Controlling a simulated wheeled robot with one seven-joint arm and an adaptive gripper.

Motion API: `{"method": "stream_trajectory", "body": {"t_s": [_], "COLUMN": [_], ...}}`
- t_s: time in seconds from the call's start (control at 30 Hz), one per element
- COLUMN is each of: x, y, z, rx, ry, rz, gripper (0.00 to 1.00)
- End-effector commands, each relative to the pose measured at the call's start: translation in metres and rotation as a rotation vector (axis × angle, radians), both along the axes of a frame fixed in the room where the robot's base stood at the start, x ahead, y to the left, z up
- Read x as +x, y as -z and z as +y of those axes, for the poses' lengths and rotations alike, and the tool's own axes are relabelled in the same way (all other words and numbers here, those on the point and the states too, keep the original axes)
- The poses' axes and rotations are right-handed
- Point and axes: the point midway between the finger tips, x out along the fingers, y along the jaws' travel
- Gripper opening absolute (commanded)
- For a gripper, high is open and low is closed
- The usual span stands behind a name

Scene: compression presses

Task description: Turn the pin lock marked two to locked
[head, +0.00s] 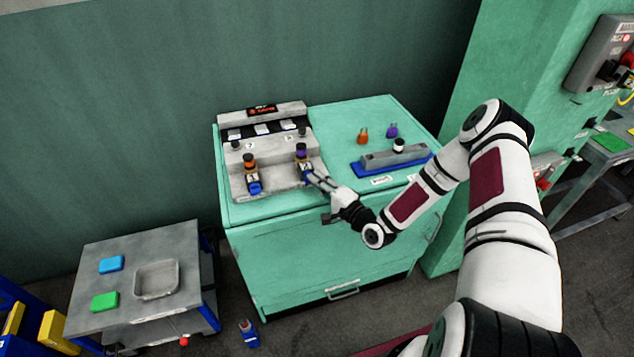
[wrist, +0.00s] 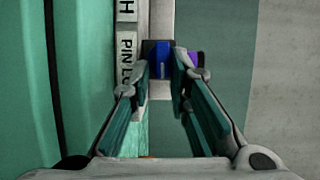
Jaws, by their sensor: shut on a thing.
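A grey fixture (head: 240,183) on the green cabinet holds two pin locks with blue lower parts. The left pin lock (head: 253,186) has an orange band and stands free. The right pin lock (head: 302,153) has a purple band; its number is too small to read. My gripper (head: 312,177) reaches it from the right and is shut on its blue handle. In the wrist view my fingertips (wrist: 162,70) are at the sides of the blue handle (wrist: 160,50). A purple part (wrist: 196,58) shows beyond the right finger. The fingers partly hide the handle.
On the cabinet top (head: 350,118), right of the fixture, are an orange padlock (head: 363,136), a purple padlock (head: 391,131) and a grey block on a blue base (head: 368,168). A grey side table (head: 120,292) stands at lower left with a tray (head: 157,263).

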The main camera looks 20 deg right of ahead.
Motion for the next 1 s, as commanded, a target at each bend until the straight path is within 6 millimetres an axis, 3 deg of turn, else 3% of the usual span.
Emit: {"method": "stream_trajectory", "body": {"t_s": [0.57,0.6,0.63,1.0], "x": [0.004,0.004,0.004,0.0022], "y": [-0.0063,-0.0064,-0.0064,-0.0036], "z": [0.0028,0.0027,0.0027,0.0018], "rx": [0.034,0.034,0.034,0.033], "ry": [-0.002,-0.002,-0.002,-0.001], "rz": [-0.017,-0.017,-0.017,-0.009], "gripper": [0.0,0.24,0.3,0.3]}}
